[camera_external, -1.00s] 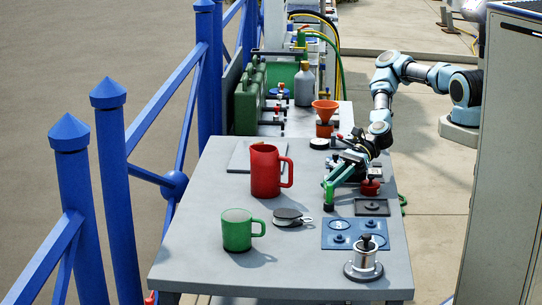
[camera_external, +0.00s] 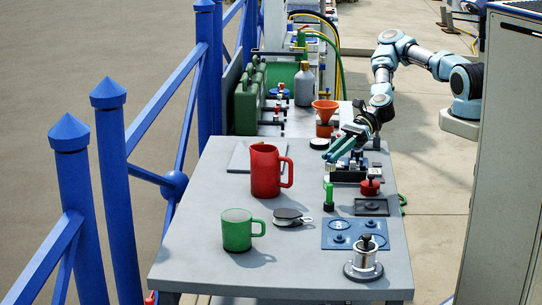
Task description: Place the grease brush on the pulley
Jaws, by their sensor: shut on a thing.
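A small upright object (camera_external: 328,197) with a green upper part and a black foot stands on the table. It resembles a short brush, but I cannot be sure it is the grease brush. My gripper (camera_external: 332,156) is above and behind it, clear of it, fingers slanting down to the left. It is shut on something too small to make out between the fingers. A dark pulley block (camera_external: 289,214) with a metal ring lies flat between the green mug and the upright object, below and left of my gripper.
A red jug (camera_external: 265,171) and a green mug (camera_external: 237,230) stand on the grey table (camera_external: 200,250). A blue plate (camera_external: 338,238) and a silver winch (camera_external: 363,262) are near the front right. A red-capped item (camera_external: 370,184) is close to my gripper. The front left is clear.

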